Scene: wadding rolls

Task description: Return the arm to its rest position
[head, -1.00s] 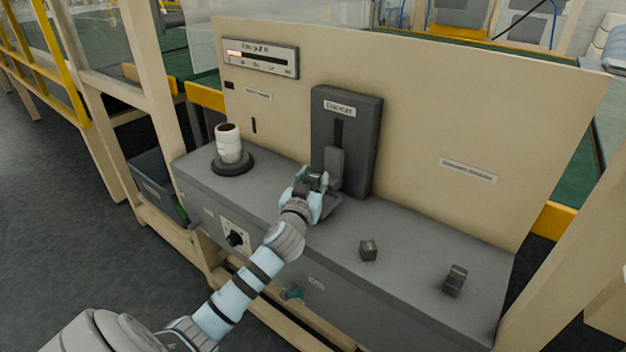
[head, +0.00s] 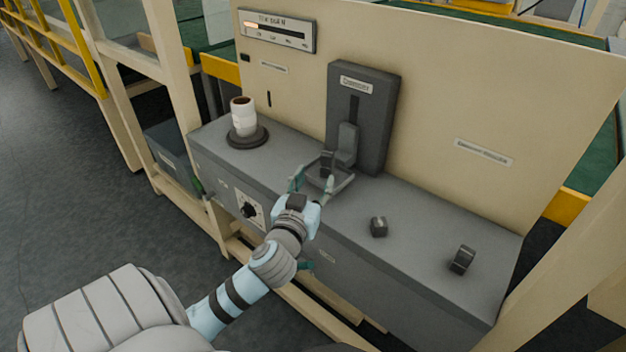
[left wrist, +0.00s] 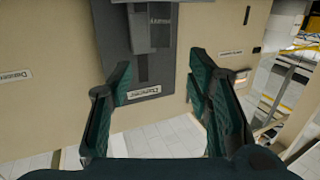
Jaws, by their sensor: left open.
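My left gripper (head: 312,184) is open, in front of the Dancer unit (head: 364,110) and over the front of the grey bench. My right gripper is not in view.
A white roll (head: 243,118) stands on a round dark base at the bench's left. Two small dark blocks (head: 378,227) (head: 462,260) lie on the bench (head: 425,245) to the right. A beige panel (head: 440,100) closes off the back. A frame post (head: 172,75) stands at left.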

